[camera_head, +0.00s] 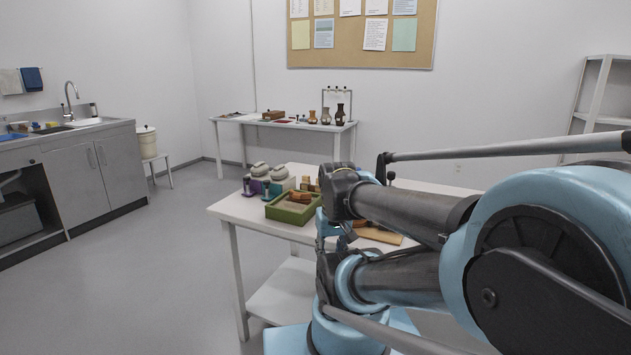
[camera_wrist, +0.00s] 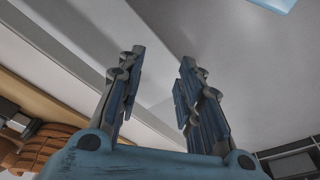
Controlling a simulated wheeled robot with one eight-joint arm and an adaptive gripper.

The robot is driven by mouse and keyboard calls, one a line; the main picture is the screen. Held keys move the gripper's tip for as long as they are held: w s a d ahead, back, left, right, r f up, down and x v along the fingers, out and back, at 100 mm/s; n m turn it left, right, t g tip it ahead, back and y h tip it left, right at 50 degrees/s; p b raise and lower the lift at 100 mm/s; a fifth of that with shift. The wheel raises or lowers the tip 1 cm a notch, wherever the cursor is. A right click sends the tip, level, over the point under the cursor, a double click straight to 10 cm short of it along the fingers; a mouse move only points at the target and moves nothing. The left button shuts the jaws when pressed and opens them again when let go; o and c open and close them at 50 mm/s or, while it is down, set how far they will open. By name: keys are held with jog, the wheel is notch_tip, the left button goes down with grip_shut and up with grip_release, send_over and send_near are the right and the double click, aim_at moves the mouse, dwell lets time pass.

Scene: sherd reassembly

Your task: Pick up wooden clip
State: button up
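My gripper (camera_wrist: 162,56) shows in the wrist view with its two fingers apart and nothing between them. Behind the fingers are pale surfaces and a long white edge. I cannot pick out a wooden clip for sure in either view. Small light-wood pieces (camera_head: 308,184) stand on the near white table behind the green tray, too small to identify. In the wrist view, ribbed orange-brown pieces (camera_wrist: 45,145) lie at the lower left by a tan board. In the head view my arm hides the gripper's fingers and part of the table.
The near white table (camera_head: 235,208) carries a green tray (camera_head: 287,216) with a brown piece in it, purple and teal stands (camera_head: 268,183) with grey tops, and a tan board (camera_head: 380,236). A back table (camera_head: 258,123) holds vases. A sink counter (camera_head: 90,180) stands left; the floor between is clear.

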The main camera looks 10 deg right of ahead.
jog(key=shift+w+d, duration=0.15)
jog(key=shift+w, duration=0.15)
jog(key=shift+o, duration=0.6)
jog(key=o, duration=0.3)
jog(key=shift+s+r, duration=0.2)
notch_tip(320, 180, up, 20)
jog(key=r+n+y, duration=0.1)
jog(key=n+y, duration=0.3)
jog(key=n, duration=0.7)
send_over(307, 176)
jog(key=s+d, duration=0.2)
jog(key=d, duration=0.3)
jog(key=x, duration=1.2)
jog(key=shift+d+f, duration=0.1)
jog(key=shift+s+x, duration=0.15)
jog(key=shift+x, duration=1.15)
jog(key=shift+s+x, duration=0.1)
jog(key=shift+x, duration=1.2)
